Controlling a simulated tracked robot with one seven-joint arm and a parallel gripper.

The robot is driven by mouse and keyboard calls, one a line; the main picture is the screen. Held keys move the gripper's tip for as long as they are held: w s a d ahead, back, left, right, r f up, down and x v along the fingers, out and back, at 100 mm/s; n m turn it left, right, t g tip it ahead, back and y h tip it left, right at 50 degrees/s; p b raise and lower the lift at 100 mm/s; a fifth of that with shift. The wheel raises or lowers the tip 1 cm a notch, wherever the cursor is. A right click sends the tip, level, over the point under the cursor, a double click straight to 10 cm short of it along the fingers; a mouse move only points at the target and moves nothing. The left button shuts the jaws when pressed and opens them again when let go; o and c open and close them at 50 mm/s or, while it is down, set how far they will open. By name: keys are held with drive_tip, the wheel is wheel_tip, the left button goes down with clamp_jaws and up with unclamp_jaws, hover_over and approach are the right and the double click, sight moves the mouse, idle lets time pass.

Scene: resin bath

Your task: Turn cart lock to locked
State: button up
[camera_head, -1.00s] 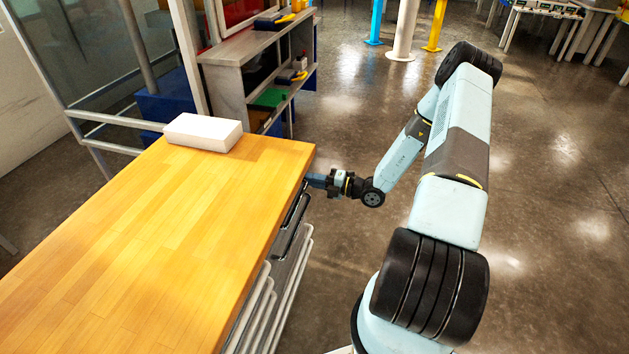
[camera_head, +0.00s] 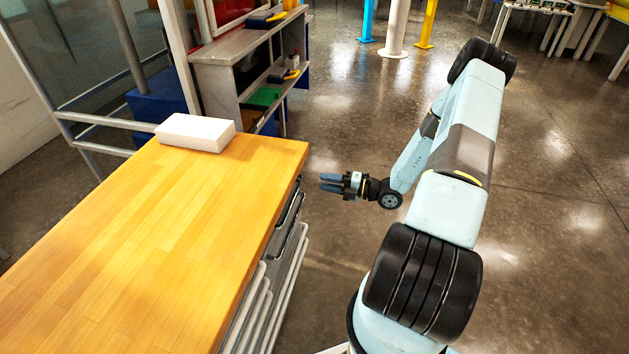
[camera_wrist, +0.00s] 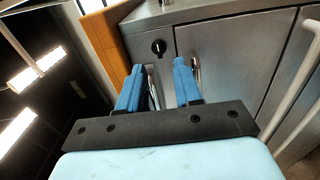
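The cart has a wooden top (camera_head: 170,240) and grey metal fronts on its right side in the head view. In the wrist view the knob shows beyond the gap between the fingertips.
A white block (camera_head: 197,132) lies on the far end of the cart top. White rails (camera_head: 283,293) and dark handles (camera_head: 289,220) stick out from the cart's side. A grey shelf unit (camera_head: 215,80) stands behind. The floor to the right is open.

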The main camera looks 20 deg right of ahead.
drive_tip(key=v, duration=0.6)
drive_tip(key=shift+d, duration=0.15)
drive_tip(key=shift+s, duration=0.15)
drive_tip(key=s+a+r+n+g+h, duration=0.2)
drive_tip(key=a+r+n+g, duration=0.15)
drive_tip(key=r+n, duration=0.5)
drive_tip(key=s+a+r+n+g+h, duration=0.2)
drive_tip(key=s+a+r+n+g, duration=0.15)
drive_tip(key=r+n, duration=0.45)
drive_tip(key=s+a+r+n+g+h, duration=0.1)
drive_tip(key=a+r+n+g+h, duration=0.2)
drive_tip(key=r+n, duration=0.5)
drive_tip(key=s+a+r+n+t+h, duration=0.1)
drive_tip(key=s+r+n+t+h, duration=0.4)
drive_tip(key=s+r+n, duration=1.3)
drive_tip(key=shift+a+r+t+h, duration=0.3)
drive_tip(key=shift+a+r+h, duration=0.1)
drive_tip(key=shift+r+h, duration=1.15)
drive_tip(key=shift+n, duration=0.25)
